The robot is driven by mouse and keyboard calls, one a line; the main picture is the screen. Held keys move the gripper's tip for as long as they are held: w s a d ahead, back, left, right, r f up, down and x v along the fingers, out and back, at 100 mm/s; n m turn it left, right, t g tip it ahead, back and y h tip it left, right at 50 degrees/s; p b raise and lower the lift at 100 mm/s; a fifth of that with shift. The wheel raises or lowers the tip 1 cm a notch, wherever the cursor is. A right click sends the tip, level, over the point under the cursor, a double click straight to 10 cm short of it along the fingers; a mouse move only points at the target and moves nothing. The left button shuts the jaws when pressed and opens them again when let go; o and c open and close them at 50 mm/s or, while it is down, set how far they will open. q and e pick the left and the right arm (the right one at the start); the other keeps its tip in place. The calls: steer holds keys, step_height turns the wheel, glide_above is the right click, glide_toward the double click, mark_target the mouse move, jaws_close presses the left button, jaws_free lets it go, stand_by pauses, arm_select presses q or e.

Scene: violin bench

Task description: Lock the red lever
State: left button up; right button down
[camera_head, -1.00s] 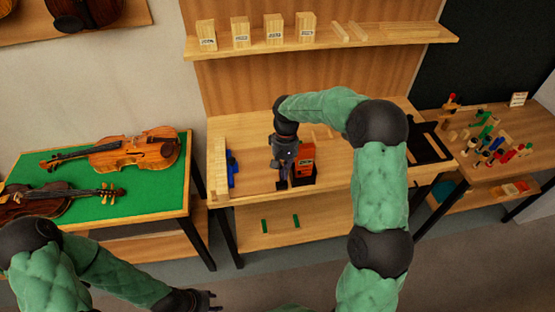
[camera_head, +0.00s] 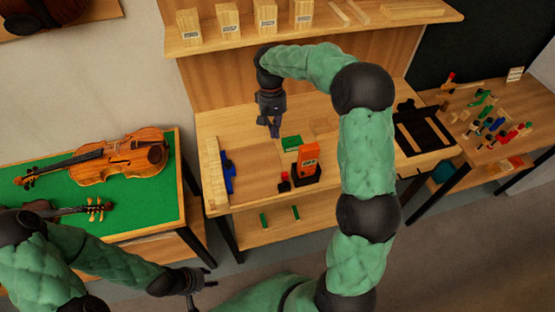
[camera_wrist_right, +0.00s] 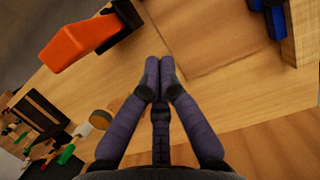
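A small red piece (camera_head: 284,176) on a dark base stands on the middle bench, just left of an orange box (camera_head: 307,158) in a black holder. It is too small to tell whether it is the red lever or how it is set. My right gripper (camera_head: 274,130) is above the bench, behind and left of the orange box, apart from the red piece. In the right wrist view its fingertips (camera_wrist_right: 160,66) meet with nothing between them, and the orange box (camera_wrist_right: 80,42) is at upper left. My left gripper (camera_head: 204,292) is low in front of the bench, fingers apart and empty.
A blue clamp-like tool (camera_head: 228,172) is at the bench's left. Violins lie on the green table (camera_head: 158,197) at left. A side table (camera_head: 470,148) at right is crowded with small parts. A shelf (camera_head: 340,34) hangs above.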

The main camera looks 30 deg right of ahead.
mark_target(285, 180)
steer(key=s+a+f+b, duration=0.1)
steer(key=s+f+b, duration=0.1)
steer(key=s+f, duration=0.4)
step_height(285, 180, down, 4)
steer(key=shift+a+r, duration=0.1)
steer(key=shift+a, duration=0.2)
stand_by(0.3)
steer(key=shift+s, duration=0.1)
stand_by(0.3)
steer(key=shift+s+t+b, duration=0.2)
steer(key=shift+t+b, duration=0.1)
steer(key=shift+b, duration=0.15)
